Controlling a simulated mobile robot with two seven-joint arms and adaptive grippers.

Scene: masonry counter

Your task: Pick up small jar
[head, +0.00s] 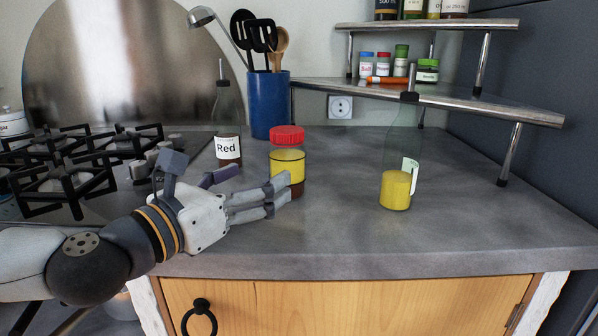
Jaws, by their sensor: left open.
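A jar with a red lid and yellow label (287,161) stands upright on the grey counter, left of centre. A smaller jar with a green lid (428,71) stands on the shelf at the upper right. My left gripper (262,184) is open and comes in from the left, low over the counter. Two of its fingers pass in front of the red-lidded jar's lower part and hide some of it. The darker finger is to the left of that jar. I cannot tell whether any finger touches it. My right gripper is not in view.
A bottle labelled Red (228,125) stands behind the gripper. A blue utensil holder (269,104) is farther back. A bottle with yellow contents (396,187) stands to the right. The gas hob (75,170) is at left. A metal shelf (470,98) overhangs the back right; the front right counter is clear.

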